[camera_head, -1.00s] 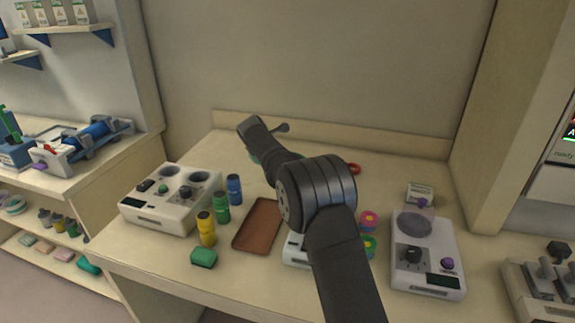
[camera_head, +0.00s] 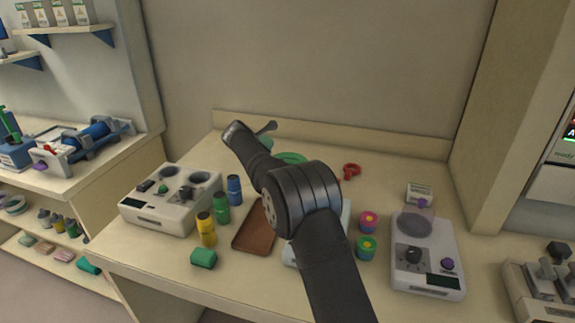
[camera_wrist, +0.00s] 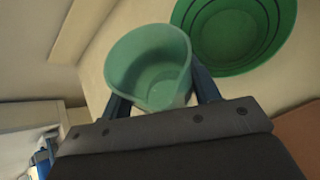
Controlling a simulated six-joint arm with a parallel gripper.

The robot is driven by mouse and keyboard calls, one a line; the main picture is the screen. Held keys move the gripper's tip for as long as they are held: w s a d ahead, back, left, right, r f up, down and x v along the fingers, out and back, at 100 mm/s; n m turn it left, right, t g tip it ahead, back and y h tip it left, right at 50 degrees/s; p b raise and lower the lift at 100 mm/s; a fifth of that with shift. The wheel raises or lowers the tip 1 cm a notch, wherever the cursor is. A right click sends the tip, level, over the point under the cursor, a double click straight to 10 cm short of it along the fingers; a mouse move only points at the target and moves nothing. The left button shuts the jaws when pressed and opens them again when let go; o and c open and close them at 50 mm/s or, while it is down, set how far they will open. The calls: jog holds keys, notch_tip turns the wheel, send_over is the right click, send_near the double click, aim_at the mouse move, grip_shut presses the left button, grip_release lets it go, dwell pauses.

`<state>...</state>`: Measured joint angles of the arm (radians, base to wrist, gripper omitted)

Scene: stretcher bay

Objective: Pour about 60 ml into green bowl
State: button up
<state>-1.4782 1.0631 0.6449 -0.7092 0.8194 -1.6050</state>
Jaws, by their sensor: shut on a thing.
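The green bowl (camera_wrist: 272,38) stands on the table at the upper right of the wrist view. Its inner rings show, and I see no liquid in it. In the head view only part of the green bowl (camera_head: 291,158) shows behind my arm. My gripper (camera_wrist: 160,100) is shut on a translucent green cup (camera_wrist: 130,62), with one finger on each side. The cup is beside the bowl in the wrist view, its mouth facing up toward the camera. How much liquid it holds I cannot tell. In the head view my arm hides most of the cup.
Another white device (camera_head: 428,270) stands right. A red object (camera_head: 351,170) lies behind; two round pink and green items (camera_head: 367,247) stand right.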

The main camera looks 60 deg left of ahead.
jog(key=shift+s+a+f+n+t, duration=0.1)
jog(key=shift+s+f+n+t, duration=0.1)
jog(key=shift+s+t, duration=0.15)
jog(key=shift+s+a+f+n+t, duration=0.1)
jog(key=shift+s+n+t, duration=0.1)
jog(key=shift+s+t, duration=0.15)
jog(key=shift+s+a+f+n+t, duration=0.1)
jog(key=shift+s+a+n+t, duration=0.1)
jog(key=shift+s+n+t, duration=0.45)
jog(key=shift+s+a+r+n+t, duration=0.1)
jog(key=shift+s+r+n+t, duration=0.2)
jog(key=shift+r+t, duration=0.5)
jog(key=shift+f, duration=0.2)
